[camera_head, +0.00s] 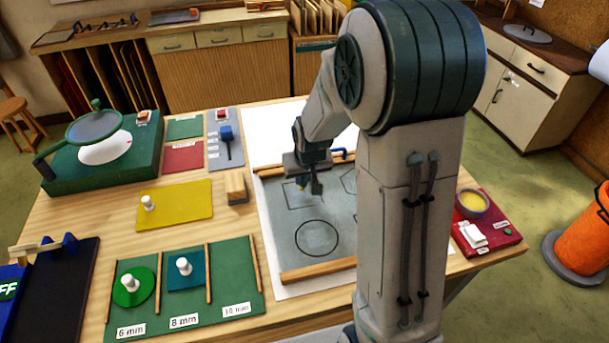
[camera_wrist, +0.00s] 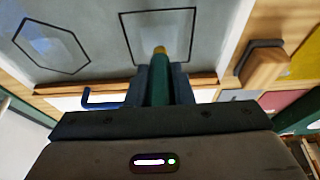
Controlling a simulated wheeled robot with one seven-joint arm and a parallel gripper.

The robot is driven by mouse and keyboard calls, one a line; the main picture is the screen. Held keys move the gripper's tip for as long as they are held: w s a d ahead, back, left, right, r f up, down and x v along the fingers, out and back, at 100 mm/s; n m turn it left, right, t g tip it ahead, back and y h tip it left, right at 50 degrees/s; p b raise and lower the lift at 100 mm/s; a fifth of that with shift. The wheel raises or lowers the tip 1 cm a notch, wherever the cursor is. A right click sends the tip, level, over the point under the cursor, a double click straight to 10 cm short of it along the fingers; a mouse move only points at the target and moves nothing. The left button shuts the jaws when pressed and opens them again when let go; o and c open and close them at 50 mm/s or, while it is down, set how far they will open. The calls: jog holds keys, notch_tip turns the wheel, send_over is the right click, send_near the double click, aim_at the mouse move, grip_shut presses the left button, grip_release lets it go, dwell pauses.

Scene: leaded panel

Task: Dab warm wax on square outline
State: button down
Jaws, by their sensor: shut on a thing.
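A grey glass panel (camera_head: 335,215) lies on white paper, marked with square, circle and hexagon outlines. The square outline (camera_head: 300,193) is partly behind my gripper; it shows whole but for its lower edge in the wrist view (camera_wrist: 157,12). My gripper (camera_head: 308,184) is over it, shut on a dark green stick tool (camera_wrist: 159,85) with an amber tip (camera_wrist: 160,50). In the wrist view the tip appears inside the square, near the edge closest to my gripper. I cannot tell whether it touches the glass. A bowl of yellow wax (camera_head: 472,203) sits on a red warmer (camera_head: 490,235).
Wooden strips (camera_head: 318,270) border the panel. A blue bent-handled item (camera_wrist: 95,98) lies by the far strip. A wooden block (camera_head: 236,187) and a yellow sheet (camera_head: 178,207) lie left. A green board (camera_head: 185,300) holds knobbed colored pieces. My arm hides the panel's right side.

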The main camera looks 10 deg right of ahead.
jog(key=shift+s+f+b, duration=0.1)
jog(key=shift+f+b, duration=0.65)
jog(key=shift+b, duration=0.1)
dwell(1.8)
jog(key=shift+r, duration=0.15)
jog(key=shift+r+p, duration=2.2)
jog(key=shift+r, duration=1.3)
jog(key=shift+f, duration=0.1)
